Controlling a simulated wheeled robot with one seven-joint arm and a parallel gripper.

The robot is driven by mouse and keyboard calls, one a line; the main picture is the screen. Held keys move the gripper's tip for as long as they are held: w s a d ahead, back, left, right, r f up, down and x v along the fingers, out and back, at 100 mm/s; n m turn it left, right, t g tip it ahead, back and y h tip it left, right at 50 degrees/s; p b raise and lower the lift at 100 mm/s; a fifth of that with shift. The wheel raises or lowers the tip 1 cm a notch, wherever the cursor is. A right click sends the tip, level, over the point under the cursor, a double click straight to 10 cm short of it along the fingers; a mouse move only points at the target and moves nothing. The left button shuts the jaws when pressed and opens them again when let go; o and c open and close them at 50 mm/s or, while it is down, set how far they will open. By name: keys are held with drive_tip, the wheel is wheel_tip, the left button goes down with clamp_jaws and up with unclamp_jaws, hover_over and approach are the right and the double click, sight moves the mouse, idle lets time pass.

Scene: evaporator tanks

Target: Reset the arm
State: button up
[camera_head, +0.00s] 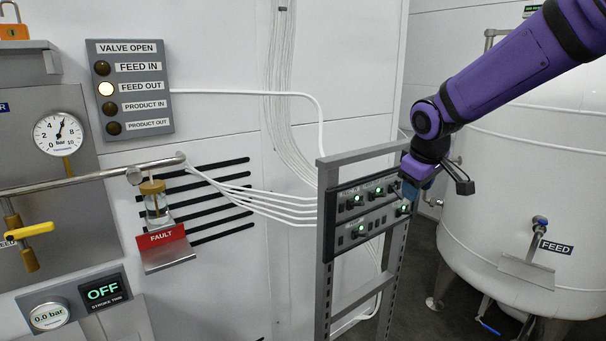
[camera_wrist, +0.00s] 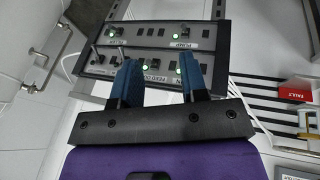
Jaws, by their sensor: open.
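My purple arm (camera_head: 510,70) reaches in from the upper right in the head view. My gripper (camera_head: 405,190) is at the right side of a black switch panel (camera_head: 347,249). In the wrist view my gripper (camera_wrist: 160,82) has two blue fingers standing apart over the lower row of the panel (camera_wrist: 218,45). The panel carries several switches with green lights. A small switch lever shows near the left finger. I cannot tell whether a finger touches it. Nothing is visibly held between the fingers.
A grey rack (camera_head: 325,300) carries the panel. A white tank (camera_head: 520,220) marked FEED stands right. On the left wall are a VALVE OPEN board (camera_head: 130,88) with FEED OUT lit, a pressure gauge (camera_head: 58,134), a red FAULT sign (camera_head: 165,240) and an OFF display (camera_head: 104,291).

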drive_tip(key=s+d+r+m, duration=0.1)
drive_tip(key=s+r+m, duration=0.1)
drive_tip(key=s, duration=0.8)
drive_tip(key=s+d+r+m, duration=0.2)
drive_tip(key=s, duration=0.9)
drive_tip(key=s+d+r+m, duration=0.2)
drive_tip(key=s+m, duration=0.1)
drive_tip(key=s, duration=0.7)
drive_tip(key=shift+s+t+y, duration=0.25)
drive_tip(key=shift+t+y, duration=0.05)
drive_tip(key=shift+y, duration=0.1)
